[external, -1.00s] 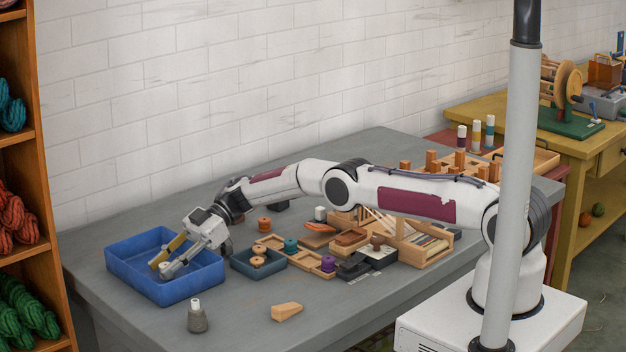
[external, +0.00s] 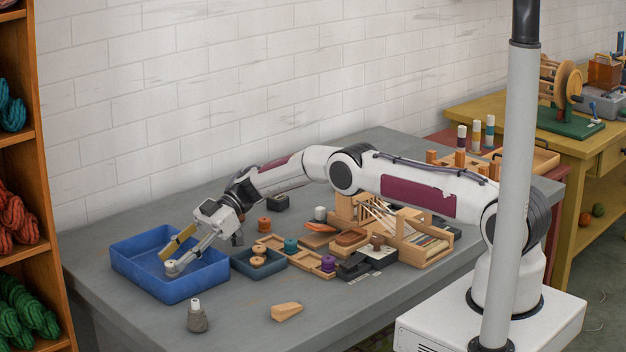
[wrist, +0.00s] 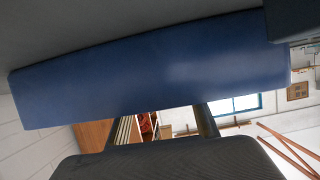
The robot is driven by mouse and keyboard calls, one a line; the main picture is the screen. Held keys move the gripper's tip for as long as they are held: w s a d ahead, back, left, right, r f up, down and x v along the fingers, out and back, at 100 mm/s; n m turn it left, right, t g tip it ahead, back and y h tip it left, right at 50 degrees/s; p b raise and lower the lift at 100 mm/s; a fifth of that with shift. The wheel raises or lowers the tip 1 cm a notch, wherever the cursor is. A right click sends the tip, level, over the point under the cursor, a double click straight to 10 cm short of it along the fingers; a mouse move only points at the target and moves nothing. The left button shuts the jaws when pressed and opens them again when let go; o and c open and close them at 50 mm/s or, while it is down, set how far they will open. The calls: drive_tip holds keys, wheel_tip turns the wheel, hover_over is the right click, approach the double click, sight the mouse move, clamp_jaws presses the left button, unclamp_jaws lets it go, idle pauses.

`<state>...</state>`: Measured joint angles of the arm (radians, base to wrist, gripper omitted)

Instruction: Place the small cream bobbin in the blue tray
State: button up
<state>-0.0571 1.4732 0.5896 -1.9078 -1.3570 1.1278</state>
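The blue tray (external: 205,285) stands at the left end of the grey table. My gripper (external: 168,261) reaches down into it at a slant, its two fingers visibly apart. A small pale round piece, perhaps the cream bobbin (external: 172,268), is at the fingertips, low inside the tray. I cannot tell whether it is gripped or only touched. In the wrist view a blue wall of the tray (wrist: 150,75) fills the middle and hides my fingertips and whatever is between them.
A small teal tray (external: 259,272) with tan spools stands just right of the blue tray. A grey cone with a white top (external: 197,318) and a wooden wedge (external: 287,311) lie in front. A rust-coloured spool (external: 264,225) stands behind the teal tray.

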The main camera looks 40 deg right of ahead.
drive_tip(key=v, duration=0.8)
drive_tip(key=shift+w+d+r, duration=0.1)
drive_tip(key=shift+d+r, duration=0.1)
drive_tip(key=shift+r, duration=0.1)
idle(0.5)
